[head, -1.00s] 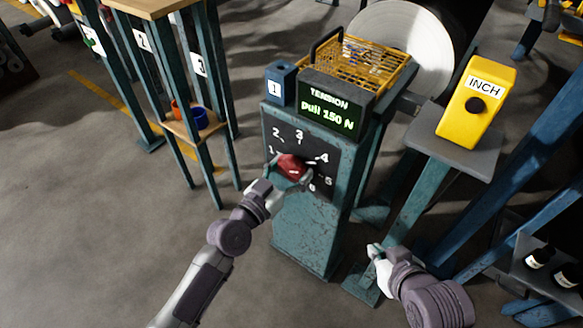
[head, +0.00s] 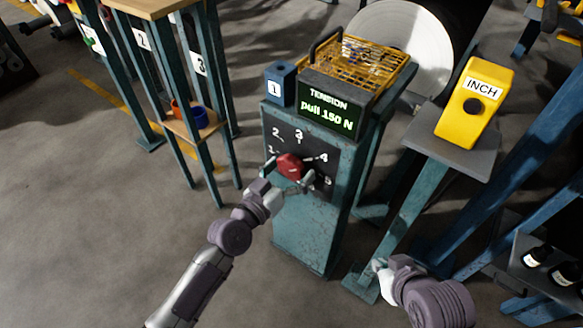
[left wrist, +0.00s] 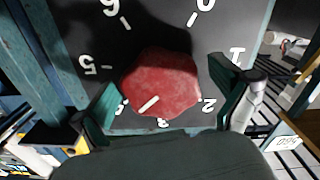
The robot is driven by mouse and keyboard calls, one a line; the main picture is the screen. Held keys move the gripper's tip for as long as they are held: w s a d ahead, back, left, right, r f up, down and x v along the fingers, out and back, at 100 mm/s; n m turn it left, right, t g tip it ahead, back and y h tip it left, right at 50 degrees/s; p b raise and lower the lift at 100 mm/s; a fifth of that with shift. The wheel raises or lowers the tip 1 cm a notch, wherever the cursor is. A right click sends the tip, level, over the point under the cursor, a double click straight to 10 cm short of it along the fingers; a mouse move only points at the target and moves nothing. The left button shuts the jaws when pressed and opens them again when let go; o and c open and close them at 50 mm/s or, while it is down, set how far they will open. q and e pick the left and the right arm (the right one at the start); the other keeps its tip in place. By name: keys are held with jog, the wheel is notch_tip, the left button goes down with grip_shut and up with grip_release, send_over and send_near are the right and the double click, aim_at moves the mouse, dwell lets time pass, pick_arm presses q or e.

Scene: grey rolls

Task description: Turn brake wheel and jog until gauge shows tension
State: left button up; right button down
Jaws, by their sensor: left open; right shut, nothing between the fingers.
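The red brake wheel (head: 289,167) sits on a dark numbered dial on the teal post. In the left wrist view the wheel (left wrist: 160,80) has a white mark pointing between 3 and 4. My left gripper (head: 288,177) is open, its fingers (left wrist: 168,100) on either side of the wheel and apart from it. The tension gauge (head: 326,111) above reads "TENSION pull 150 N" in green. The yellow INCH box (head: 476,101) with a black button (head: 473,105) stands on a grey stand to the right. My right gripper (head: 378,266) is shut and empty, below that stand.
A teal rack (head: 170,80) is at left. Blue beams (head: 510,165) are at right.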

pick_arm(q)
jog(key=shift+s, duration=0.1)
jog(key=v, duration=1.2)
